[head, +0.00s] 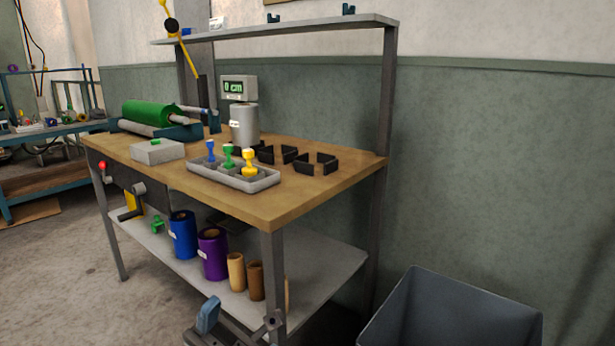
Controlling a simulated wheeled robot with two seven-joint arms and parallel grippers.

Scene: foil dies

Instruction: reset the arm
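A lever with a red knob (102,166) and a crank (139,188) are on the bench front. I cannot tell which arm is meant. A grey tray (234,176) holds stamps with blue, green and yellow handles. Neither gripper is clearly seen. A blue and grey part (208,316) shows at the bottom edge; I cannot tell what it belongs to.
A display reading "0 cm" (239,87) stands on the bench above a grey cylinder. Several black angled pieces (316,163) lie at the right. The lower shelf holds blue (183,234) and purple (213,254) rolls and brown tubes. A grey bin (452,310) stands at lower right.

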